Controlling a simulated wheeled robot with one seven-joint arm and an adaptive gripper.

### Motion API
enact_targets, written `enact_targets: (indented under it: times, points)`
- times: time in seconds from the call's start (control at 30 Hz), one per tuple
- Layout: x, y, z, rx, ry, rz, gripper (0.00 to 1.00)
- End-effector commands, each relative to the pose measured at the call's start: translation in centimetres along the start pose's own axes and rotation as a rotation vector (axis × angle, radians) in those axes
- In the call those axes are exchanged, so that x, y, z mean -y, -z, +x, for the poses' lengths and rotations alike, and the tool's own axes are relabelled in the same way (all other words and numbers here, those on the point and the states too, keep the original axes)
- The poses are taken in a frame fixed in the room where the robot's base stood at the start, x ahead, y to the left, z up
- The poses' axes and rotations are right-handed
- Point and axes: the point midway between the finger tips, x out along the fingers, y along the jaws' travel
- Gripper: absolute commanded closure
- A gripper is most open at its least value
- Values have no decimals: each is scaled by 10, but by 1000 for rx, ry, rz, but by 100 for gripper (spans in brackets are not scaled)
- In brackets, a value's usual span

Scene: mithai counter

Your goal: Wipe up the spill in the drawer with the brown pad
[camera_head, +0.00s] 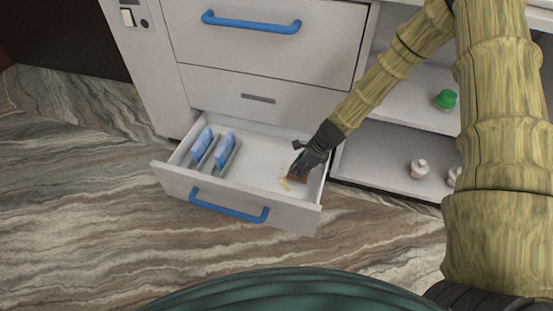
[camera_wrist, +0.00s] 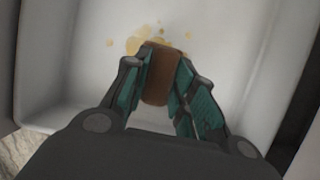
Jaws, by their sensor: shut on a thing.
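The lowest drawer (camera_head: 257,202) is pulled out, and its white floor shows. My gripper (camera_head: 299,172) reaches down into the right part of the drawer. In the wrist view my gripper (camera_wrist: 160,82) is shut on the brown pad (camera_wrist: 160,75), with a finger on each side of it. The pad (camera_head: 299,179) is partly hidden by my gripper in the head view. The yellowish spill (camera_head: 286,184) lies on the drawer floor beside the pad. In the wrist view the spill (camera_wrist: 134,45) shows as blotches around the pad's far end. I cannot tell whether the pad touches the floor.
Two blue-and-white items (camera_head: 202,145) (camera_head: 225,150) stand in the drawer's left part. Open shelves at right hold a green-topped item (camera_head: 445,99) and small pale jars (camera_head: 419,168). The floor in front is clear.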

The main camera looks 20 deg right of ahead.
Motion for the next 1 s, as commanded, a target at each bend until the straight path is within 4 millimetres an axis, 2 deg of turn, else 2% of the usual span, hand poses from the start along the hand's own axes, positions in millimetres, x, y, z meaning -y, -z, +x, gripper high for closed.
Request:
enact_targets:
  times: [0.5,1.0]
  points:
    - [-1,-19,-44,-1,-3,-1,100]
    - [-1,-21,-50,-1,-3,0,100]
